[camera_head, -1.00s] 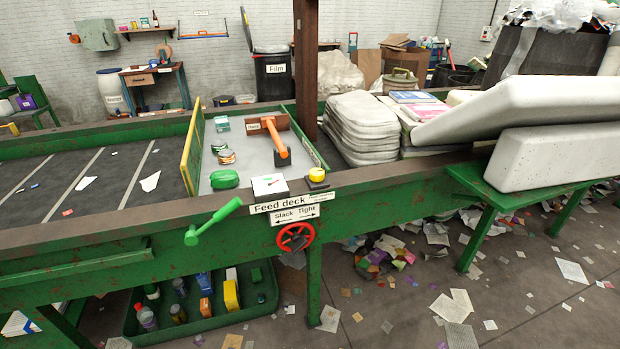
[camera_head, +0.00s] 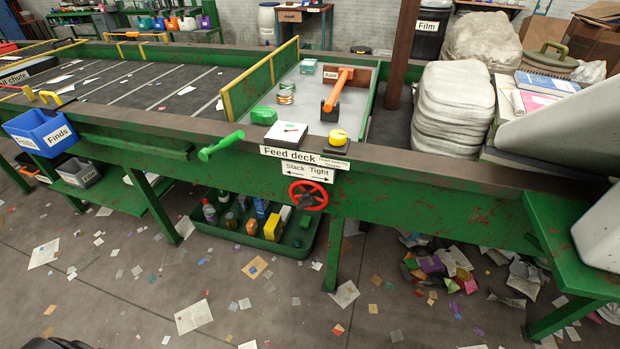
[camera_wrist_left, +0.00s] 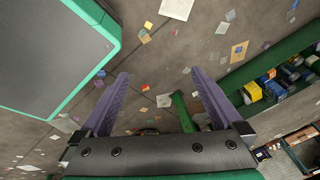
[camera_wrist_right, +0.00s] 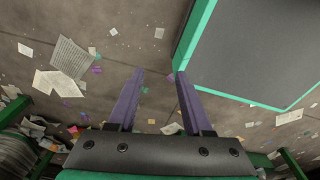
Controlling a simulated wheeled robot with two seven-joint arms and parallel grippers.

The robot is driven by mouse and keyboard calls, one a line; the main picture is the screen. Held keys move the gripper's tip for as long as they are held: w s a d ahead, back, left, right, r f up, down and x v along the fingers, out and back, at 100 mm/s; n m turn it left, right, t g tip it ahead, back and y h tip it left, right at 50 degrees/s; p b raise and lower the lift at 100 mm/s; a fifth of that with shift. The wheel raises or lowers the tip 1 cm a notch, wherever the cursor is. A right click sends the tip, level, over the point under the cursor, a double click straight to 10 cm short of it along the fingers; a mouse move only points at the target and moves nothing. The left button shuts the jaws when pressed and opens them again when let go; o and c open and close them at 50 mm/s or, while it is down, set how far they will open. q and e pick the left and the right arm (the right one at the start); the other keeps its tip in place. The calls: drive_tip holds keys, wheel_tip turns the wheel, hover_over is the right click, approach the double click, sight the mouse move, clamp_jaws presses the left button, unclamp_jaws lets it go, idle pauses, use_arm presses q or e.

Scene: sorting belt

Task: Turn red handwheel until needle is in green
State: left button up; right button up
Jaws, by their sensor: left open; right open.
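The red handwheel (camera_head: 308,195) is on the front of the green frame, below a white "Slack / Tight" sign (camera_head: 295,171) with arrows both ways. A white gauge box (camera_head: 287,133) sits on the deck edge above it. Its face shows a small red mark, but the needle and green zone are too small to read. My left gripper (camera_wrist_left: 155,85) is open and empty above the littered floor in the left wrist view. My right gripper (camera_wrist_right: 157,80) is open and empty above the floor in the right wrist view. Neither gripper shows in the head view.
A green lever (camera_head: 221,146) juts out left of the wheel. A yellow knob (camera_head: 339,137) is on the deck. A green tray (camera_head: 290,243) of bottles lies under the frame. A green side shelf (camera_head: 570,240) juts out at right. The floor in front is open, with scattered paper.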

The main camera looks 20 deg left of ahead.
use_arm(q)
drive_tip(key=w+m+t+b, duration=0.3)
drive_tip(key=w+m+b, duration=0.15)
drive_tip(key=w, duration=0.65)
drive_tip(key=m+t+b, duration=1.1)
drive_tip(key=m+t, duration=0.1)
drive_tip(key=m, duration=0.5)
approach(304, 207)
drive_tip(key=w, duration=1)
drive_tip(key=shift+w+a+r+p, duration=0.1)
drive_tip(key=shift+w+r+p, duration=0.05)
drive_tip(key=shift+w+p, duration=0.25)
drive_tip(key=c, duration=1.2)
use_arm(e)
drive_tip(key=w+f, duration=0.3)
drive_tip(key=f, duration=0.3)
drive_tip(key=w+a+f, duration=0.1)
drive_tip(key=w+f, duration=0.2)
drive_tip(key=f, duration=0.4)
drive_tip(key=shift+w+a, duration=0.25)
drive_tip(key=shift+w, duration=0.1)
